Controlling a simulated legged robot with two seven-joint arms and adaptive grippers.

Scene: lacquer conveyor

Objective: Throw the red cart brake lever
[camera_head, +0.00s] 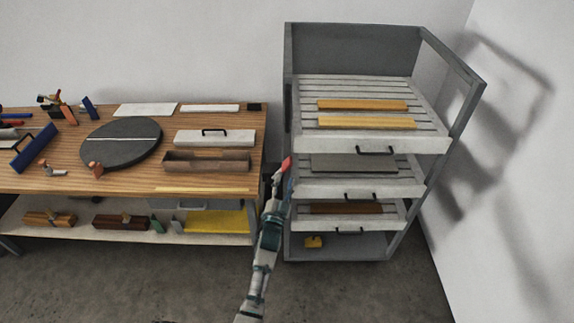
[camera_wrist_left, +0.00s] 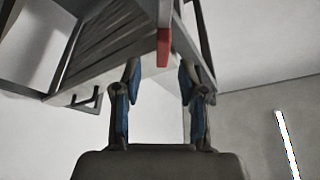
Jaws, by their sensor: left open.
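The red brake lever (camera_head: 282,168) is a short red bar at the left front side of the grey cart (camera_head: 437,183). In the left wrist view the red lever (camera_wrist_left: 163,47) hangs from a cart corner, just ahead of my fingertips. My left gripper (camera_head: 274,186) reaches up to the lever from below. In the left wrist view my left gripper (camera_wrist_left: 159,72) is open, with the lever's lower end in line with the gap between its blue-padded fingers. I cannot tell if they touch. My right gripper is out of view.
A wooden workbench (camera_head: 215,182) with a dark round turntable (camera_head: 121,143) stands left of the cart, leaving a narrow gap. The cart carries slatted trays with handles, such as the top tray (camera_head: 330,88), and boards. A wall is close on the right. The floor in front is clear.

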